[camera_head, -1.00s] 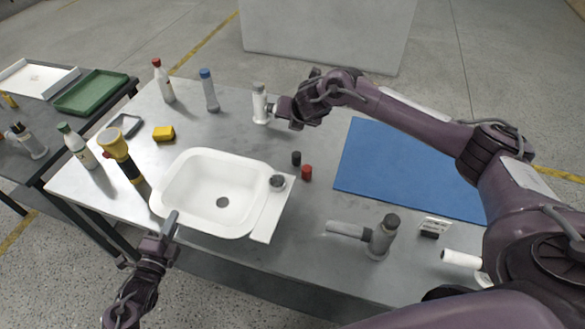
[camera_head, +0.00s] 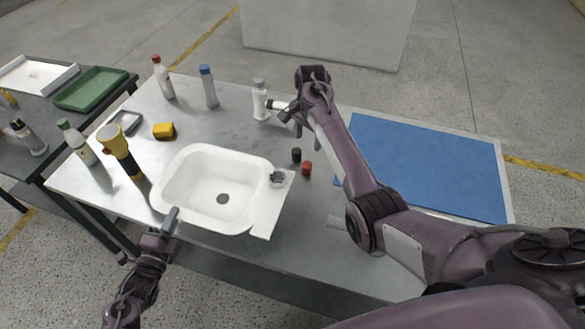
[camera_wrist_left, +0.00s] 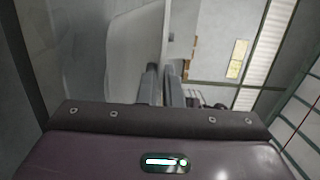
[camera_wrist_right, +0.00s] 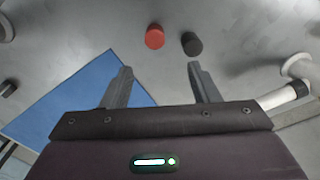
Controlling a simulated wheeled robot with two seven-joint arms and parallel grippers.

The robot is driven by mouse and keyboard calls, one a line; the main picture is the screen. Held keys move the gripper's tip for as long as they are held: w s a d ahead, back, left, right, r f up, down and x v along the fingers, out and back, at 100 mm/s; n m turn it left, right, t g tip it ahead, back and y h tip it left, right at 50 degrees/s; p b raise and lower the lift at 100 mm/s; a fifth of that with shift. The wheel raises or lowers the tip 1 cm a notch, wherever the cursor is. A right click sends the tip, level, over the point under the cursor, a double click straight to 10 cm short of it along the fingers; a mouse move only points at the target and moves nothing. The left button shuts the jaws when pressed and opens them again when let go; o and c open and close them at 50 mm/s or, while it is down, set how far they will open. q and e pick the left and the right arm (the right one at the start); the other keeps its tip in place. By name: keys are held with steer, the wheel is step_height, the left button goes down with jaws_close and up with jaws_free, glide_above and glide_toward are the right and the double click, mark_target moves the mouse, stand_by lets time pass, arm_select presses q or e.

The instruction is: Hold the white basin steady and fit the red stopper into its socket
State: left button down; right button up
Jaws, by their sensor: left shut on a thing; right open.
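The white basin (camera_head: 180,205) stands on the grey table, with a drain hole in its floor and a dark round socket (camera_head: 277,178) on its right ledge. My left gripper (camera_head: 172,218) is shut on the basin's near left rim; the rim also shows in the left wrist view (camera_wrist_left: 130,45). The red stopper (camera_head: 307,169) stands on the table right of the basin, beside a black stopper (camera_head: 296,155). In the right wrist view the red stopper (camera_wrist_right: 155,37) and black stopper (camera_wrist_right: 192,43) lie ahead of my right gripper (camera_wrist_right: 160,80), which is open and empty above the table.
A white faucet-like fitting (camera_head: 259,100) stands behind the stoppers, near my right arm. A blue mat (camera_head: 430,165) covers the right side. A yellow block (camera_head: 164,131), a yellow-black flashlight (camera_head: 118,150) and several bottles stand at the left and back. My right arm hides the front right.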

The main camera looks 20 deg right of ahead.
mark_target(307, 164)
step_height(307, 164, down, 7)
steer(key=shift+s+a+r, duration=0.1)
steer(key=shift+s, duration=0.05)
steer(key=f, duration=0.5)
steer(key=shift+s+f, duration=0.1)
steer(key=shift+s, duration=0.2)
steer(key=c, duration=1.1)
step_height(307, 164, up, 10)
steer(key=shift+f, duration=0.1)
steer(key=shift+c, duration=0.2)
steer(key=shift+w+a, duration=0.1)
steer(key=shift+a, duration=0.05)
steer(key=f, duration=0.3)
steer(key=w+a+f, duration=0.1)
steer(key=f, duration=0.2)
steer(key=a+f, duration=0.1)
steer(key=f, duration=0.2)
steer(key=shift+w+f, duration=0.25)
steer(key=shift+w, duration=0.15)
